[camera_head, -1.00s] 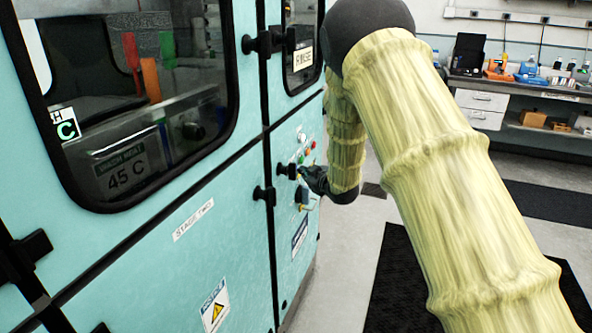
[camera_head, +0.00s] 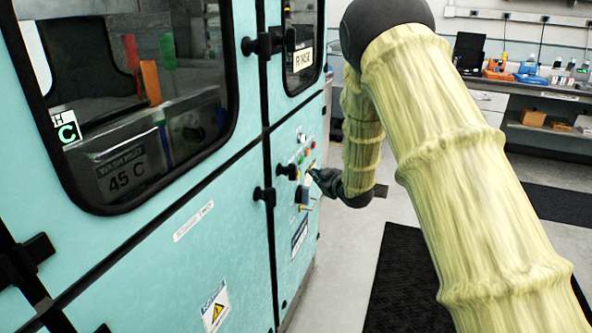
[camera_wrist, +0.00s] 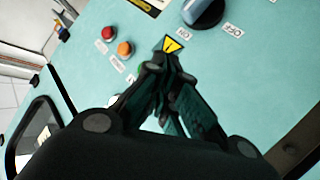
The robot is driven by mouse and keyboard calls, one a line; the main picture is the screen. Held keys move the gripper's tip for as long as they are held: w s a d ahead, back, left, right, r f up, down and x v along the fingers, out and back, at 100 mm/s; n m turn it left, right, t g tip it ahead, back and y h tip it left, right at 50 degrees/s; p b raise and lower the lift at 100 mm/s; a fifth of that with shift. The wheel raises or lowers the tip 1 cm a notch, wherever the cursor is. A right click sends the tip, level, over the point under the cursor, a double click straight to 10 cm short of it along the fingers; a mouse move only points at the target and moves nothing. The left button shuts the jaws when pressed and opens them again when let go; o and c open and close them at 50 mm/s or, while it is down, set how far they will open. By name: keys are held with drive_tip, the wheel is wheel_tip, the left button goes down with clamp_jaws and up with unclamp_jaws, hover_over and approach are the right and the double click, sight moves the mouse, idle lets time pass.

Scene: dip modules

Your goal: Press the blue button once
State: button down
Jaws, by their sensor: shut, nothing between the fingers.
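The control panel (camera_head: 308,215) on the light-blue machine carries small coloured buttons. A small blue spot (camera_head: 300,158) among them looks like the blue button, but it is too small to be sure. My gripper (camera_head: 314,174) is shut and empty, close to the panel just below and right of that spot; I cannot tell whether it touches. In the wrist view, my gripper's fingertips (camera_wrist: 166,64) lie just below a yellow warning triangle (camera_wrist: 172,44). A red button (camera_wrist: 107,33) and an orange button (camera_wrist: 124,48) show to their left. No blue button is clear there; my fingers hide part of the panel.
A dark blue rotary knob (camera_wrist: 205,12) with ON and OFF labels sticks out from the panel. Black door latches (camera_head: 264,195) stand out left of the buttons. The floor right of the machine has a black mat (camera_head: 405,280); a workbench (camera_head: 540,95) stands behind.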

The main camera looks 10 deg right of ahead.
drive_tip(key=shift+s+d, duration=0.5)
drive_tip(key=shift+d, duration=0.25)
drive_tip(key=s+a+f+m+g+h+p, duration=0.25)
drive_tip(key=s+f+m+g+p, duration=0.35)
drive_tip(key=s+f, duration=2.1)
drive_tip(key=s+a+f+m+g+p, duration=0.1)
drive_tip(key=s+g, duration=0.3)
drive_tip(key=s, duration=1.3)
drive_tip(key=s+a+f+m+g+p, duration=0.1)
drive_tip(key=s+g, duration=0.3)
drive_tip(key=s, duration=1.4)
drive_tip(key=shift+a+f, duration=0.7)
drive_tip(key=shift+f, duration=0.05)
